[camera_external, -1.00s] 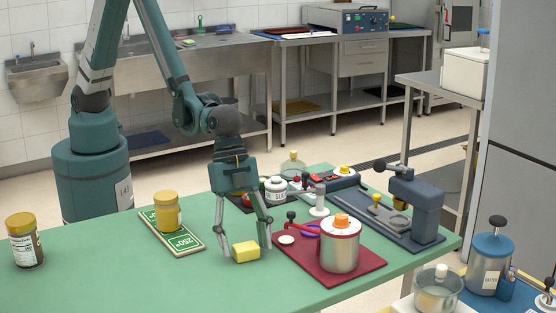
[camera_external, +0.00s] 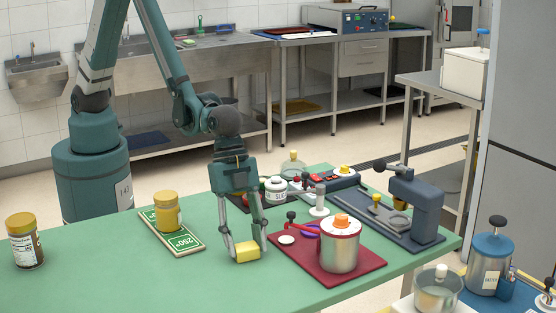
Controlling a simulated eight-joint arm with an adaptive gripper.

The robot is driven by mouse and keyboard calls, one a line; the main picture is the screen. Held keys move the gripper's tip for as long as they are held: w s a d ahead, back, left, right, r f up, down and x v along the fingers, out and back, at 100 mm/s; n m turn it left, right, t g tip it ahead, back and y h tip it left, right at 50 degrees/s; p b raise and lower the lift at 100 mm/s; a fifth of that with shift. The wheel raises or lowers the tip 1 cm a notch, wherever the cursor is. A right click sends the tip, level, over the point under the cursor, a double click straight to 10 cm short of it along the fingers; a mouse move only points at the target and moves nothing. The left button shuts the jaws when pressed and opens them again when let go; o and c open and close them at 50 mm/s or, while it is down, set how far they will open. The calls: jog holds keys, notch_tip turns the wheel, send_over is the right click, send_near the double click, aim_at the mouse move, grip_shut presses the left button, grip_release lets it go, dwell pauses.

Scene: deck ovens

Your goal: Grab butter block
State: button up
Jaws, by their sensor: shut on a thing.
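The butter block (camera_external: 246,253) is a small yellow block on the green table (camera_external: 180,285), left of the red mat. My gripper (camera_external: 247,247) points down around it, with one finger on its left side and one on its right. The fingers are shut on the block, which sits low between the tips. I cannot tell whether it is still touching the table.
A red mat (camera_external: 370,273) with a steel pot (camera_external: 340,249) stands close on the right. A yellow-lidded jar (camera_external: 167,211) sits on a green board (camera_external: 183,241) to the left. Another jar (camera_external: 25,240) is far left. The front left of the table is clear.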

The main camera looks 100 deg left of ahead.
aim_at(245, 244)
jog(key=shift+r, duration=0.1)
notch_tip(245, 244, up, 10)
jog(key=p, duration=0.1)
dwell(0.7)
dwell(0.6)
